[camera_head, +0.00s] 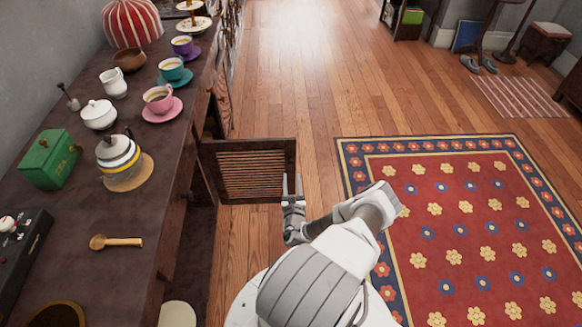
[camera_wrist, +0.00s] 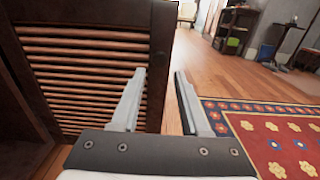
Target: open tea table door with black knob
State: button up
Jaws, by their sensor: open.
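The tea table (camera_head: 150,215) is dark wood and runs along the left side. Its slatted door (camera_head: 250,171) stands swung out from the table front over the floor. The door (camera_wrist: 88,68) fills the left of the wrist view. My gripper (camera_head: 292,183) is open at the door's free edge. In the wrist view my gripper (camera_wrist: 160,95) has its left finger before the door face and its right finger beyond the edge. I cannot tell whether either finger touches the door.
On the tabletop stand a striped teapot (camera_head: 121,160), a green tea box (camera_head: 50,159), a wooden spoon (camera_head: 115,242) and several cups on saucers. A red flowered rug (camera_head: 470,230) lies to the right. The wooden floor (camera_head: 300,90) beyond the door is clear.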

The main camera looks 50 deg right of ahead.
jog(key=shift+v, duration=2.3)
